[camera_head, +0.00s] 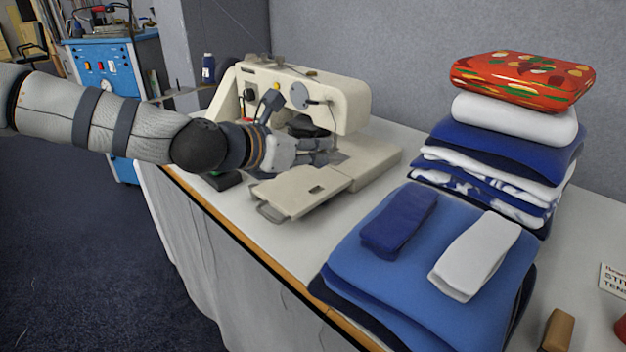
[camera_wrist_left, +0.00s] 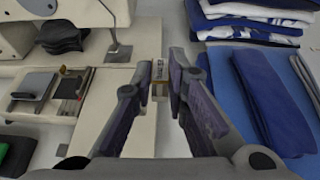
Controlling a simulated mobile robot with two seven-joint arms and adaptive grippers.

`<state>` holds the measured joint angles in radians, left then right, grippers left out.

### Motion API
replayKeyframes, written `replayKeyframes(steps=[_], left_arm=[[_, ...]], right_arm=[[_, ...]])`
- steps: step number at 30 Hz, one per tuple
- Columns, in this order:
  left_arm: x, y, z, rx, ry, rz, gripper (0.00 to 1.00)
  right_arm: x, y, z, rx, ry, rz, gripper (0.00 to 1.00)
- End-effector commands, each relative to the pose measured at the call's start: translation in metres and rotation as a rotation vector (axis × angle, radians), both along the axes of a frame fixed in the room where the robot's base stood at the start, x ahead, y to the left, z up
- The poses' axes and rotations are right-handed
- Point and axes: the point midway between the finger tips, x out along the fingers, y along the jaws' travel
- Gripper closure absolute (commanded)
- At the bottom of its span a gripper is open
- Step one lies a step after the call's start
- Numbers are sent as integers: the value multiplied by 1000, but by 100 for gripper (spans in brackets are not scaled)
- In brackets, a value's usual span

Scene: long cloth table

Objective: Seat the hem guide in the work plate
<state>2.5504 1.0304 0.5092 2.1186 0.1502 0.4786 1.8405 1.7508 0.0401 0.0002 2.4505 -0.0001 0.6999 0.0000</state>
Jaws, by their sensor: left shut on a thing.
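The cream sewing machine (camera_head: 352,100) stands on the table, with its work plate (camera_head: 310,190) low at the front. My left gripper (camera_head: 325,150) is in front of the needle area in the head view. In the left wrist view my left gripper (camera_wrist_left: 160,75) is shut on a small tan and grey piece (camera_wrist_left: 160,91), which I take for the hem guide. The fingers hide much of it. My right gripper is out of view.
Folded blue cloths (camera_head: 370,270) lie in front at right, with a dark blue (camera_head: 400,222) and a white roll (camera_head: 475,255) on top. A tall stack of cloths (camera_head: 500,160) with a red patterned cushion (camera_head: 522,78) stands behind. A green-topped dark item (camera_wrist_left: 12,155) lies left of the bed.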

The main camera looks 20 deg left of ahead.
Motion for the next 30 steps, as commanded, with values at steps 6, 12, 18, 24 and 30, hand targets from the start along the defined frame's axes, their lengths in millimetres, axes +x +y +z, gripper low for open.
replayKeyframes(steps=[6,12,18,24,30], left_arm=[[26,18,-60,-2,31,-1,100],[35,26,-91,-3,32,-3,100],[35,25,-97,-1,18,-3,100],[35,25,-97,-2,17,-3,100],[35,25,-99,-2,17,-3,66]], right_arm=[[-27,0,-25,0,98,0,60],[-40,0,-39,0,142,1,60],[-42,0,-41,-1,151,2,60],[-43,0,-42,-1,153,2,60],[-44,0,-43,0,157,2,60]])
